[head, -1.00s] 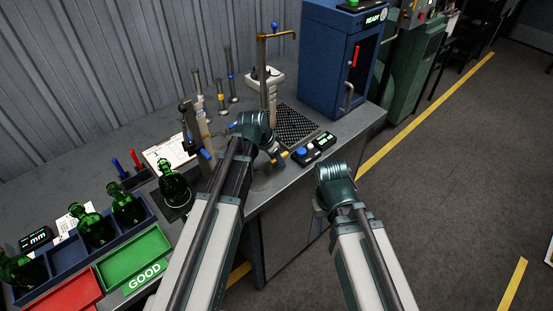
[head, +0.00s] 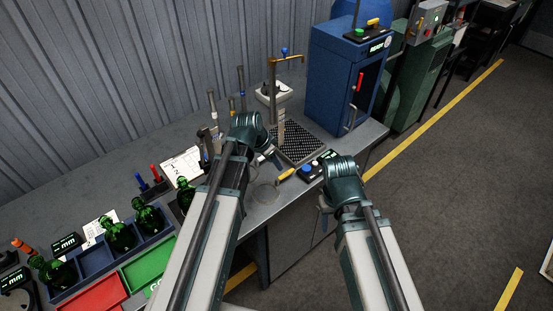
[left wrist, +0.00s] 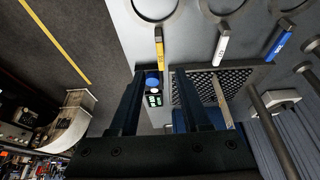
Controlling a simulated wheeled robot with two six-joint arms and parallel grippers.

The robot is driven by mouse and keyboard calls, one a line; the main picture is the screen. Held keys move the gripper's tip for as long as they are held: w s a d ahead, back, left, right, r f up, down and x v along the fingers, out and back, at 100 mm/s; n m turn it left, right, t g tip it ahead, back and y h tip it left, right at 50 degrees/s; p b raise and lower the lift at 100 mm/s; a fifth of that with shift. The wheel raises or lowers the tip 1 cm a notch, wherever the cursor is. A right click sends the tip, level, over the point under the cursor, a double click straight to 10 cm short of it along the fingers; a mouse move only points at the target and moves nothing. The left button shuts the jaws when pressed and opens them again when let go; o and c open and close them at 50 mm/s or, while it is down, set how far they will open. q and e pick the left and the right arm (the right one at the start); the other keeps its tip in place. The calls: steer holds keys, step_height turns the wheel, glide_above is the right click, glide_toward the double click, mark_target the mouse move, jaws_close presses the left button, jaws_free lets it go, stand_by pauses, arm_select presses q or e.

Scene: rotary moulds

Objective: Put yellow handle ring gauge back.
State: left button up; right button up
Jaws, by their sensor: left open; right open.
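The yellow-handled ring gauge (head: 286,174) lies on the grey bench near its front edge, with its ring toward the lower left. In the left wrist view its yellow handle (left wrist: 159,46) shows just beyond and between the fingertips of my left gripper (left wrist: 159,73), which is open and empty. In the head view my left wrist mostly hides that gripper. A white-handled ring gauge (left wrist: 221,46) and a blue-handled one (left wrist: 280,38) lie alongside to the right in the left wrist view. My right gripper (head: 322,208) is low beside the bench front, partly hidden by its wrist.
A black box with a blue button (head: 309,169) stands close to the yellow handle. A dark textured plate (head: 300,142), a brass-coloured post (head: 273,90) and a blue cabinet (head: 335,85) are behind. Green bottles (head: 118,236) and a green tray (head: 150,265) are at left.

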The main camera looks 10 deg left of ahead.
arm_select(q)
steer(key=s+d+n+g+y, duration=0.2)
steer(key=s+d, duration=0.2)
steer(key=s, duration=0.5)
steer(key=s+d+f+n+g+y, duration=0.1)
steer(key=s+d+y, duration=0.1)
steer(key=s+d, duration=0.3)
steer(key=s, duration=0.3)
steer(key=shift+s+f+n+g, duration=0.2)
steer(key=shift+s+n+g, duration=0.2)
steer(key=shift+d, duration=0.1)
